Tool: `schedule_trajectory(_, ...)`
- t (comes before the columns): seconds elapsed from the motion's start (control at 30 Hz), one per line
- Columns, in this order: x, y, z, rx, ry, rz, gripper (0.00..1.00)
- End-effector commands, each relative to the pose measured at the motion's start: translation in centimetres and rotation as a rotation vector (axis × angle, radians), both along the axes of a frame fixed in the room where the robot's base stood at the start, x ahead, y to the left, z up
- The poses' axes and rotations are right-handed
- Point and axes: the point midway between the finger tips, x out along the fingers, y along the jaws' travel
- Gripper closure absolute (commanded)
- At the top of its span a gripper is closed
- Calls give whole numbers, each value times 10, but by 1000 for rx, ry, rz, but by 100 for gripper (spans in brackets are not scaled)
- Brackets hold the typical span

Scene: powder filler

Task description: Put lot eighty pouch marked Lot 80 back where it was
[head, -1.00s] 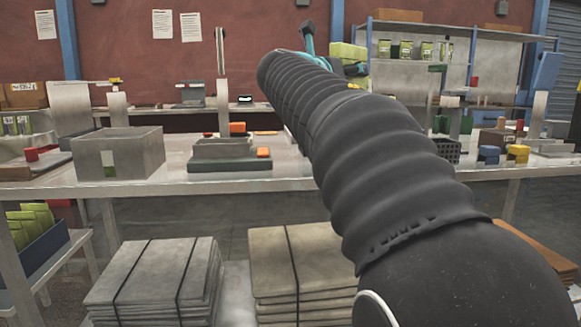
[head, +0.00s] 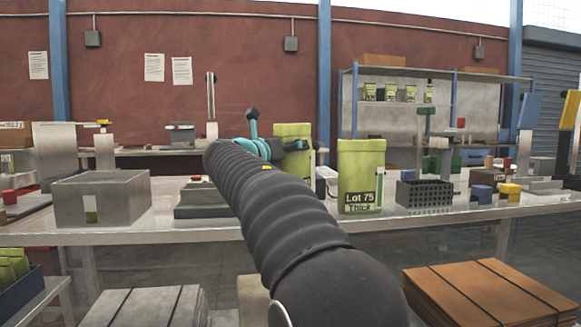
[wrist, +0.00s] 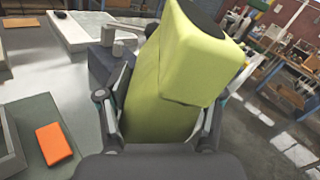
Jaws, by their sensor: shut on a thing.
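My gripper (wrist: 158,112) is shut on a yellow-green pouch (wrist: 200,50), with one finger on each side of it. In the head view my gripper (head: 292,146) is at the far end of my arm, and the held pouch (head: 292,131) shows there above the bench, partly covered by the gripper. No lot mark is readable on the held pouch in either view. A similar pouch (head: 361,165) marked "Lot 75 Thick" stands upright on the bench to the right of my gripper, apart from it.
A grey open bin (head: 102,203) stands on the bench (head: 400,221) at left. A dark perforated rack (head: 424,194) is right of the Lot 75 pouch. Several pouches (head: 390,92) stand on the back shelf. In the wrist view an orange block (wrist: 54,144) lies on a grey base.

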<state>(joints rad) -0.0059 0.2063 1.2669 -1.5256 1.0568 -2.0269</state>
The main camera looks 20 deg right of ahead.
Motion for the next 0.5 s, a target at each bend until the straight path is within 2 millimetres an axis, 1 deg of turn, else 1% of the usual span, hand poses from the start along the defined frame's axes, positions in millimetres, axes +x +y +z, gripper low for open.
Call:
schedule_trajectory(0.2, 0, -1, -28, 0, 3, -2, 100)
schedule_trajectory(0.3, 0, -1, -38, -1, 3, -1, 100)
schedule_trajectory(0.5, 0, -1, -39, -1, 1, -1, 100)
